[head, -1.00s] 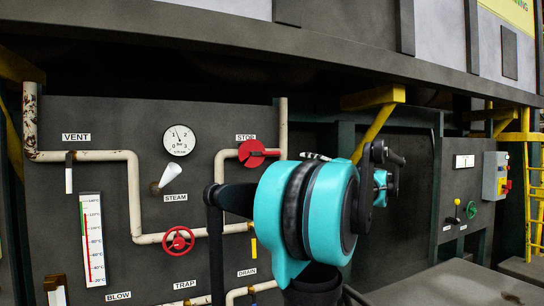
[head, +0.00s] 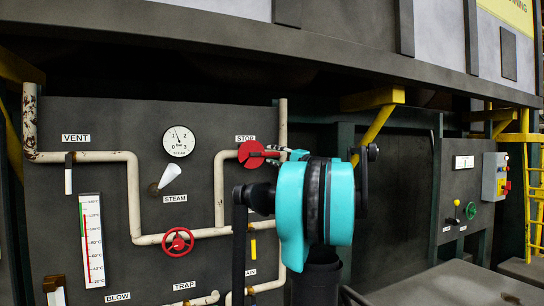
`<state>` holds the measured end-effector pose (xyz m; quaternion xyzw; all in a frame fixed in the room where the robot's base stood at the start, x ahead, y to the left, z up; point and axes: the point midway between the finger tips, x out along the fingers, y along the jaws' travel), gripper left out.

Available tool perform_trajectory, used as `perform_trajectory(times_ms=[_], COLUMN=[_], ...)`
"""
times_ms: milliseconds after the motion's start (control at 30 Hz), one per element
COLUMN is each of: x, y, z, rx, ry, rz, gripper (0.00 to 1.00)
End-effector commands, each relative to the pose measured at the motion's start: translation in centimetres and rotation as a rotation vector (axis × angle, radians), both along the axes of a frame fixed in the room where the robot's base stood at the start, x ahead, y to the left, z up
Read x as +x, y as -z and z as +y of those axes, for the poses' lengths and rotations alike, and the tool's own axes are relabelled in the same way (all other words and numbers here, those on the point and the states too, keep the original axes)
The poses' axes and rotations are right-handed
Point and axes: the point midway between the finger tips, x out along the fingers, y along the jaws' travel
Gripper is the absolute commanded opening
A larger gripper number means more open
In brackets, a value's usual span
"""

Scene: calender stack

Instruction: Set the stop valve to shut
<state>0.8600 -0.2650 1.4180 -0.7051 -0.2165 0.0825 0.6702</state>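The stop valve (head: 250,152) is a red disc under the STOP label (head: 245,139), at the upper right of the grey panel. A thin dark bar runs from its middle to the right. My gripper (head: 282,154) is just right of the disc, at the same height, partly hidden behind my teal arm link. Its dark and grey parts overlap the disc's right edge in the picture. I cannot tell whether it touches the valve, or whether its fingers are open or shut.
The panel (head: 100,185) also bears a pressure gauge (head: 178,142), a white steam lever (head: 169,176), a red trap handwheel (head: 177,242) and a thermometer (head: 92,240). Cream pipes run between them. A dark beam (head: 400,57) crosses above.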

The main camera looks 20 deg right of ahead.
Motion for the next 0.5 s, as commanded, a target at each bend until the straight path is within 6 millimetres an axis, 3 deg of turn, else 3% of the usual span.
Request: perform_trajectory(times_ms=[400,500], x=[0.86,0.86], y=[-0.18,-0.17], z=[0.43,0.42], rx=[-0.001,-0.001], ry=[0.000,0.000], rz=[0.000,0.000], gripper=[0.35,0.25])
